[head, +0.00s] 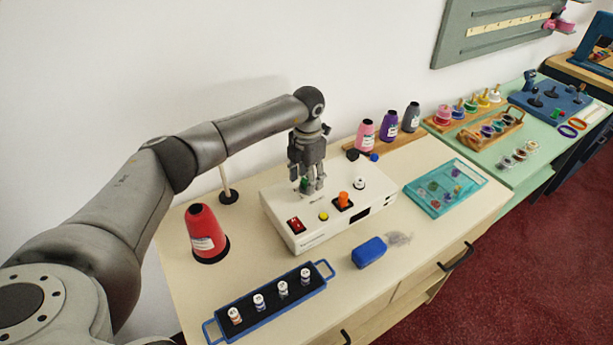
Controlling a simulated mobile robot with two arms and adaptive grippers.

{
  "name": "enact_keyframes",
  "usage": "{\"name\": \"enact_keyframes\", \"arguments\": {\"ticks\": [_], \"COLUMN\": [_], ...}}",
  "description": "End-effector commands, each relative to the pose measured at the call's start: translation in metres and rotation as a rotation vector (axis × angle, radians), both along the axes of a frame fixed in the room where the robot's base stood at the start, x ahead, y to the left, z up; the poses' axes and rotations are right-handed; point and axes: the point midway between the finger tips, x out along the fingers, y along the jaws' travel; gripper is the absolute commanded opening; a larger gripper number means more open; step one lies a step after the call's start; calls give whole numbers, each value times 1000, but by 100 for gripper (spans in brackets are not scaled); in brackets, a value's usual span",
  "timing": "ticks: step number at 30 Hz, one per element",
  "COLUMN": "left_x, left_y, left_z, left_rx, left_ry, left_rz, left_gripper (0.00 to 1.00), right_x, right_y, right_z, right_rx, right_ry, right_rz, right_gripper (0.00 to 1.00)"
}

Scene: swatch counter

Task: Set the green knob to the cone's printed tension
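A white control box (325,232) stands on the table. My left gripper (310,190) points down over its back left part, with its fingers at the green knob (304,184). Only a sliver of the knob shows among the fingers, so its setting is hidden. I cannot tell whether the fingers are closed on it. The red cone (203,226) stands upright on a dark base left of the box. Its white label (203,243) faces me, but the print is too small to read. My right gripper is out of view.
A blue-framed tray (250,313) with several small spools and a blue block (369,252) lie in front. A teal tray (473,192) lies to the right.

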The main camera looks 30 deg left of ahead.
Motion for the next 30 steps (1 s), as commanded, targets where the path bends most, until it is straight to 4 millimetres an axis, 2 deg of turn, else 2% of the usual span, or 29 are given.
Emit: {"name": "enact_keyframes", "arguments": {"ticks": [1,10,20,30], "left_x": [0,0,0,1], "left_y": [0,0,0,0], "left_z": [0,1,1,1], "left_rx": [0,0,0,0], "left_ry": [0,0,-1,-3], "left_rz": [0,0,46,279], "left_gripper": [43,4,3,3], "right_x": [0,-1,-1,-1], "right_y": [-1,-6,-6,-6], "right_z": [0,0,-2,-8], "right_rx": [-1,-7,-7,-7], "right_ry": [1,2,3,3], "right_rz": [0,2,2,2], "right_gripper": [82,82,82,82]}}
